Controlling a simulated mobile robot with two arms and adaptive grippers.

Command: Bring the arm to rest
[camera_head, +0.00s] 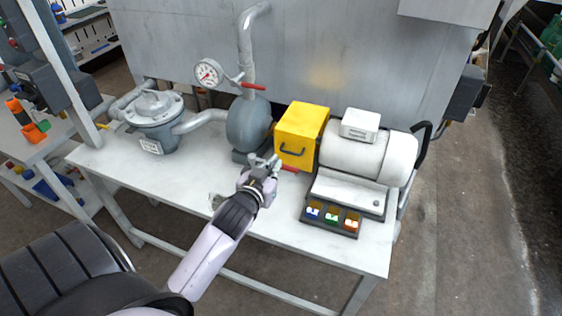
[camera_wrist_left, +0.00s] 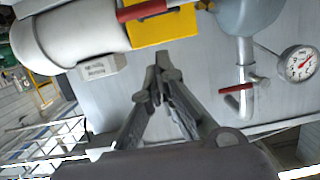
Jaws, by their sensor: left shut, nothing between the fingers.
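My left arm reaches in from the lower left in the head view. Its gripper (camera_head: 268,163) is over the white table (camera_head: 255,222), just in front of the yellow box (camera_head: 301,124) with a dark handle. In the left wrist view the left gripper's fingers (camera_wrist_left: 164,62) come together at the tips with nothing between them. The yellow box shows past the tips in that view (camera_wrist_left: 163,30). I cannot tell whether the fingertips touch anything. My right gripper does not show.
A white cylinder machine (camera_head: 367,160) with a panel of coloured switches (camera_head: 332,217) stands at the right. A grey pump (camera_head: 155,122), a grey vessel (camera_head: 248,125), a gauge (camera_head: 208,72) and red-handled pipes stand left and behind. The table's front strip is mostly clear.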

